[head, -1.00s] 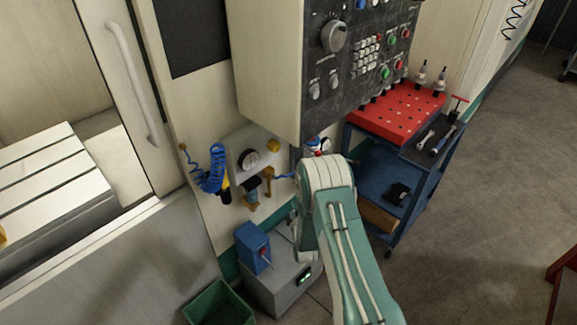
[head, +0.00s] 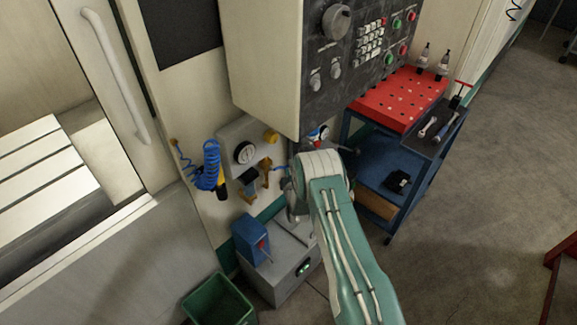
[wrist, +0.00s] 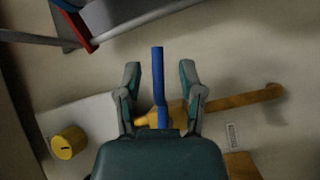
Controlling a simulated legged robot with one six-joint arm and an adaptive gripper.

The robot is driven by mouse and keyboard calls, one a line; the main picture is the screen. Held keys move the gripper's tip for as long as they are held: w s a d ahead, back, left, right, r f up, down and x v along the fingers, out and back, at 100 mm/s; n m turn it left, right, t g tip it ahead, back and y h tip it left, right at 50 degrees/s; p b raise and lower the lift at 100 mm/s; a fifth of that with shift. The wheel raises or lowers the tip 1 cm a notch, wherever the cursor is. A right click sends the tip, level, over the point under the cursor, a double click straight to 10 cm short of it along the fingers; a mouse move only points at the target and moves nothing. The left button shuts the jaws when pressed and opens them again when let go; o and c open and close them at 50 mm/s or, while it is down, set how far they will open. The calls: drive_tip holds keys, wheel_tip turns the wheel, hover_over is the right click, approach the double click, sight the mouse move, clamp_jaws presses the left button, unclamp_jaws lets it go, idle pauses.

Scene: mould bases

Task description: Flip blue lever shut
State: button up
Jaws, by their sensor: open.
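The blue lever (wrist: 158,85) stands upright in the wrist view, above a brass valve and pipe (wrist: 240,98). My gripper (wrist: 160,75) is open, with one finger on each side of the lever and a gap visible on both sides. The lever's lower end meets the brass body close to my gripper's palm, which hides part of the valve. In the head view, a small blue piece (head: 281,168) beside the brass fitting (head: 266,172) shows left of my arm.
A yellow knob (wrist: 68,142) sits on the pale panel. The control cabinet (head: 270,70) overhangs the valve area. A blue cart with a red top (head: 400,98) stands at right. A green bin (head: 218,302) is below.

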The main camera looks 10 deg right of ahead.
drive_tip(key=shift+w, duration=0.7)
clamp_jaws()
drive_tip(key=shift+d+r+n+t, duration=0.1)
drive_tip(key=shift+r+n+t, duration=0.8)
drive_tip(key=shift+n, duration=0.4)
unclamp_jaws()
